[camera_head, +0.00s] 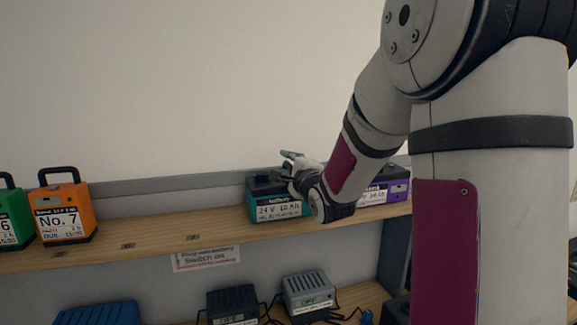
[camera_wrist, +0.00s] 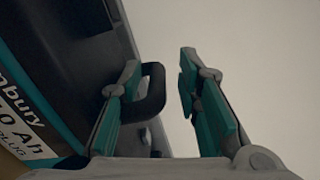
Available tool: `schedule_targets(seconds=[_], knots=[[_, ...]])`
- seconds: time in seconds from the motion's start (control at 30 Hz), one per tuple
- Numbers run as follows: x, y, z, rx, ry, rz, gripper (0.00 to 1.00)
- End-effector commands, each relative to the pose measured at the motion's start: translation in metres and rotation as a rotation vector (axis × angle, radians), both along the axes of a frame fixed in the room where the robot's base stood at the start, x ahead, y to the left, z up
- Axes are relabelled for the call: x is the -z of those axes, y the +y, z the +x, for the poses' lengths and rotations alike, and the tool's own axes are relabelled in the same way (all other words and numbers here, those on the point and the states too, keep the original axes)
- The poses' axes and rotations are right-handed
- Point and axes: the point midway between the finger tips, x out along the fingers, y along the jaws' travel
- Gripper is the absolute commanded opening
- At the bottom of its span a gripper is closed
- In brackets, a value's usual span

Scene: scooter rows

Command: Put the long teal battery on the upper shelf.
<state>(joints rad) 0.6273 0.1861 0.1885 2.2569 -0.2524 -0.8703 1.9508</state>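The long teal battery (camera_head: 278,208), with a black top and a white label reading 24 V 10 Ah, stands on the upper wooden shelf (camera_head: 150,238). In the wrist view, the battery (camera_wrist: 60,70) fills the left side, and its black handle (camera_wrist: 156,92) reaches into the gap between the fingers. My gripper (camera_head: 287,166) is at the top of the battery in the head view. In the wrist view, my gripper (camera_wrist: 160,95) has its fingers apart. The left finger overlaps the handle; the right finger is clear of it. Whether the left finger touches the handle cannot be told.
A purple battery (camera_head: 397,189) stands right of the teal one, partly behind my arm. Orange (camera_head: 66,212) and green (camera_head: 12,222) batteries stand at the left. Between orange and teal, the shelf is clear. Chargers (camera_head: 308,292) with cables sit on the lower shelf.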

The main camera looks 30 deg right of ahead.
Motion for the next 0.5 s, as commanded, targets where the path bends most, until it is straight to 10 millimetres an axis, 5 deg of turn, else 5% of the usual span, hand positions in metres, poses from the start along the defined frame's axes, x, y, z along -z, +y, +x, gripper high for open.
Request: schedule_targets(seconds=[0.5], knots=[[-0.002,0.023,-0.093,0.002,0.001,-0.001,0.31]])
